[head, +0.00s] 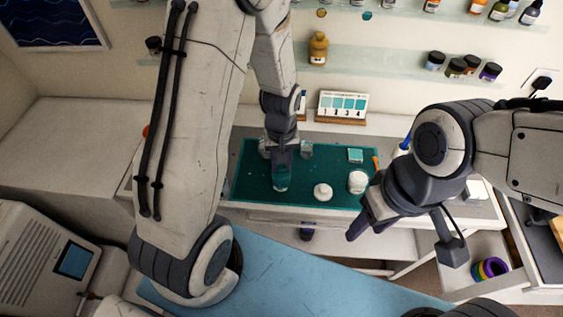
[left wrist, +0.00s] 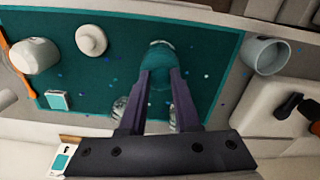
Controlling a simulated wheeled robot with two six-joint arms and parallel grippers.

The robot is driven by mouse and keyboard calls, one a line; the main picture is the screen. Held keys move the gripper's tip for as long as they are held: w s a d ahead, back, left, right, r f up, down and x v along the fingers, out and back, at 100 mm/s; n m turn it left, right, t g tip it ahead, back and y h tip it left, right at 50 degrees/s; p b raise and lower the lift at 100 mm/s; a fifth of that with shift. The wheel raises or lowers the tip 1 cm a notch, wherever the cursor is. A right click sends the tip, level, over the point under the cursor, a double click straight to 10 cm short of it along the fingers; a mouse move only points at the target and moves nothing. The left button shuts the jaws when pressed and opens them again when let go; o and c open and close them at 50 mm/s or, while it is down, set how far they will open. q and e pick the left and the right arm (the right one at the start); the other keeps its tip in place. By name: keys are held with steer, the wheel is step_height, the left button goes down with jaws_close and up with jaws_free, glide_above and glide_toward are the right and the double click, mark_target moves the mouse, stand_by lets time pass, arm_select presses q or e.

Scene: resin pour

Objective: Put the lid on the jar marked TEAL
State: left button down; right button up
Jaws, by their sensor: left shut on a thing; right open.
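My left gripper (head: 281,170) is shut on a teal container (head: 281,183) over the left part of the green mat. In the left wrist view the container (left wrist: 158,72) sits between the two purple fingers. I cannot read a mark on it, nor tell if it touches the mat. A round white lid with a knob (head: 323,191) lies on the mat to its right; it also shows in the left wrist view (left wrist: 91,40). A white jar or cup (head: 357,182) stands further right, its marking unreadable. My right gripper (head: 367,216) is open, near the mat's front right corner.
Clear glasses (head: 306,150) stand behind the left gripper. A small teal card (head: 355,155) and an orange stick (head: 376,163) lie at the right of the mat (head: 240,185). A colour chart (head: 342,107) stands behind. A grey cup (left wrist: 265,55) shows in the left wrist view.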

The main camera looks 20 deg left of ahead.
arm_select(q)
steer(key=c, duration=0.5)
jaws_free()
steer(key=shift+c, duration=0.2)
steer(key=shift+o, duration=0.3)
steer(key=o, duration=0.4)
steer(key=shift+r+p, duration=3.15)
steer(key=shift+r, duration=0.4)
jaws_close()
